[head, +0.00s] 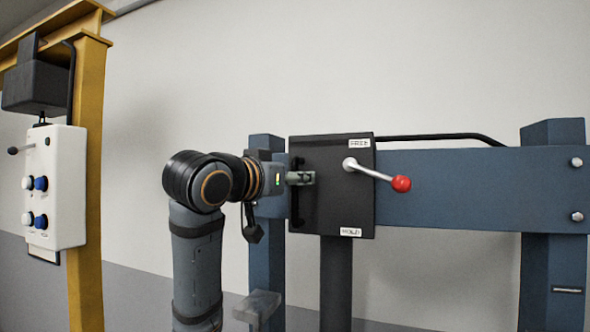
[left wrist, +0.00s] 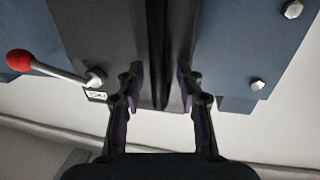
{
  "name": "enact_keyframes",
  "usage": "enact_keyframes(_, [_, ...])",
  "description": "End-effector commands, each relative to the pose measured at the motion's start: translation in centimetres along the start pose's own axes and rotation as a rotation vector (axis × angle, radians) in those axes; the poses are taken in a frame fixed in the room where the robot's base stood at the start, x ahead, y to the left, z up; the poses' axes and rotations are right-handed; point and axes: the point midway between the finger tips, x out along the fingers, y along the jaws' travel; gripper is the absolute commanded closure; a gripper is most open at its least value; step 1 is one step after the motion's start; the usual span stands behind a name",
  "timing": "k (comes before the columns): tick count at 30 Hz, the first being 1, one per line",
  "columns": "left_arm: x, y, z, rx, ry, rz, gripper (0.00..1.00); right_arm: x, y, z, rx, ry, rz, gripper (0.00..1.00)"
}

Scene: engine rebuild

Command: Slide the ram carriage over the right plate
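The ram carriage (head: 335,215) is a black box on the blue crossbeam, near the beam's left end. A lever with a red knob (head: 401,184) sticks out of its front to the right. A dark vertical handle bar (head: 297,212) stands at its left side. My left gripper (head: 311,178) is at this bar. In the left wrist view its fingers (left wrist: 160,80) are apart, with the bar (left wrist: 158,40) between them and gaps showing on both sides. The ram (head: 337,285) hangs below the carriage. No plate can be made out. My right gripper is out of view.
The blue crossbeam (head: 450,190) runs clear to the right up to the right post (head: 553,270). A black hose or rod (head: 430,137) runs above it. A yellow frame (head: 88,190) with a white control box (head: 52,190) stands at the left.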

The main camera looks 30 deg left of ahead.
Motion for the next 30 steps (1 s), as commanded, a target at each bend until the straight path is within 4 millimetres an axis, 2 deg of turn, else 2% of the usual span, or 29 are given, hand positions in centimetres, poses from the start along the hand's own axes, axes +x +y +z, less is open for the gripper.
enact_keyframes(9, [0.34,0.02,0.04,0.000,0.002,0.000,0.65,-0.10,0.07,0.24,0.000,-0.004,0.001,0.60])
enact_keyframes(17, [0.32,0.01,0.04,0.000,0.001,0.000,1.00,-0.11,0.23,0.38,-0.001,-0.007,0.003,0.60])
enact_keyframes(30, [0.29,-0.05,0.06,0.000,0.001,0.000,1.00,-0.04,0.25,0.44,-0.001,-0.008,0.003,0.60])
